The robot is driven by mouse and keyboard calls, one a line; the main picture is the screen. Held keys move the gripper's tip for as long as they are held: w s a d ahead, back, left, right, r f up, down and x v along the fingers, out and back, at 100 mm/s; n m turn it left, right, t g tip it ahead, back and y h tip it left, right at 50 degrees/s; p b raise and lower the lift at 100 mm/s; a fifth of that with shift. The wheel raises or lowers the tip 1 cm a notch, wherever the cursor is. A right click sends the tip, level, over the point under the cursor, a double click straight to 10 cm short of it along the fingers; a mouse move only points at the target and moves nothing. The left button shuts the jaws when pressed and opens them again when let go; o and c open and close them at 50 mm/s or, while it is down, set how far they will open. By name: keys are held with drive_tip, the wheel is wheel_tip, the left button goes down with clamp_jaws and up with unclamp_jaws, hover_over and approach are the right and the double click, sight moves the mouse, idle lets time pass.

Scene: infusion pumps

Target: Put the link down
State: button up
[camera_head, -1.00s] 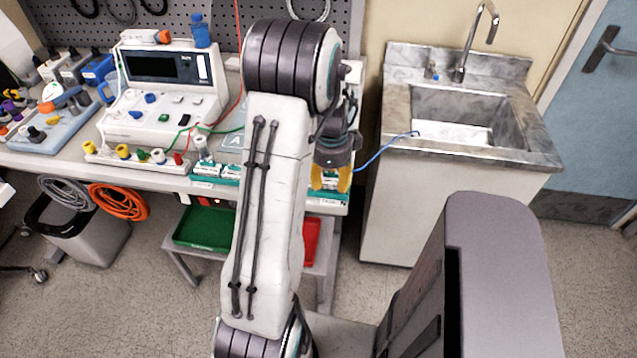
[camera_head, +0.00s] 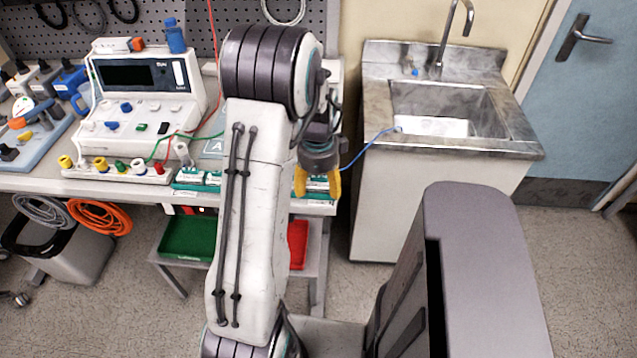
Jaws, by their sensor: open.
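My gripper (camera_head: 318,184), with yellow fingertips, hangs pointing down at the front edge of the workbench (camera_head: 30,181), right of my white arm. Its fingers are apart, with green-and-white packs (camera_head: 318,186) showing behind them. I see nothing held between them. I cannot pick out the link for certain. A thin blue cable (camera_head: 368,150) runs from behind my gripper to the sink's left rim; whether it touches the gripper is hidden.
A white pump tester (camera_head: 150,80) stands on the bench at left. Below are a green tray (camera_head: 187,238) and a red tray (camera_head: 298,245) on a low cart. A sink unit (camera_head: 425,205) stands at right. Orange cable (camera_head: 100,217) hangs over a bin (camera_head: 80,262).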

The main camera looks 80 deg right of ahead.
sight(319, 186)
wheel_tip(319, 186, up, 5)
drive_tip(key=shift+r, duration=0.15)
drive_tip(key=shift+r+b, duration=0.35)
drive_tip(key=shift+b, duration=0.15)
wheel_tip(319, 186, up, 6)
drive_tip(key=b, duration=0.2)
drive_tip(key=shift+a, duration=0.3)
